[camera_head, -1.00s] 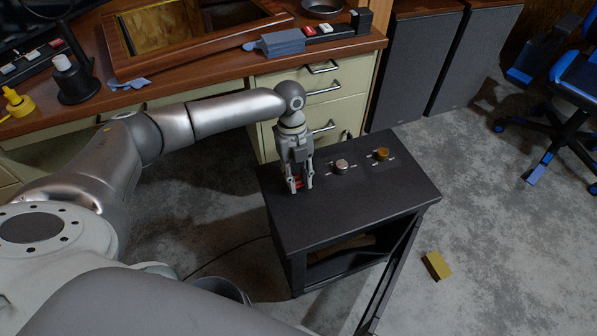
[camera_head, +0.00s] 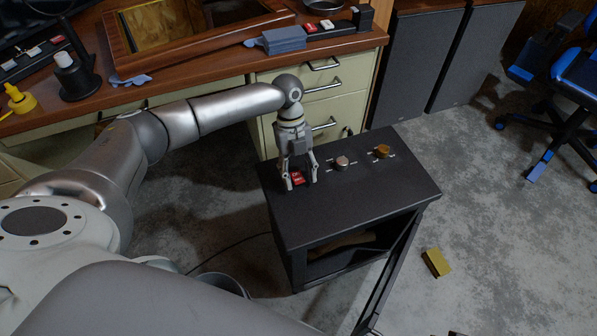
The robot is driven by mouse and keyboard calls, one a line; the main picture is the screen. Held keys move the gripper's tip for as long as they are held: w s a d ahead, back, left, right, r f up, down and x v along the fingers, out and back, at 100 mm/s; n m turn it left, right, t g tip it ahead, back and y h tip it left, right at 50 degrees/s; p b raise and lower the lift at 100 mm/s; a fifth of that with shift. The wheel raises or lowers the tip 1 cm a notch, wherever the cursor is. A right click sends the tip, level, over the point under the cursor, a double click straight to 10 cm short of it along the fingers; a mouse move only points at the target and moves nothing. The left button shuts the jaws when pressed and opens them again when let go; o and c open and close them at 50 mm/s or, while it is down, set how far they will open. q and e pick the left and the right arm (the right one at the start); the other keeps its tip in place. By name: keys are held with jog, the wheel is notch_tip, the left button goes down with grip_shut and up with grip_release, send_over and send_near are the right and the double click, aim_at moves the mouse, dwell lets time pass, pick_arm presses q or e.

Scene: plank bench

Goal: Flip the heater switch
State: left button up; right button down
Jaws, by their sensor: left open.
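The heater (camera_head: 345,215) is a dark box with an open front cavity, standing on the floor in front of the drawers. A small red switch (camera_head: 298,179) sits at the left of its top. A silver knob (camera_head: 341,162) and a brass-coloured knob (camera_head: 381,151) are to the right of it. My left gripper (camera_head: 301,184) points down over the switch, open, with one finger on each side of it. I cannot tell whether the fingers touch the switch or the top. My right gripper is not in view.
A wooden desk (camera_head: 215,66) with a frame, a power strip and small items stands behind. Dark panels (camera_head: 415,70) stand at the back. A blue chair (camera_head: 575,80) is at right. A yellow block (camera_head: 436,262) lies on open floor. The heater's door (camera_head: 392,275) hangs open.

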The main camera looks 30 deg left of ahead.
aim_at(294, 171)
pick_arm(q)
jog(key=v, duration=1.2)
jog(key=shift+s, duration=0.15)
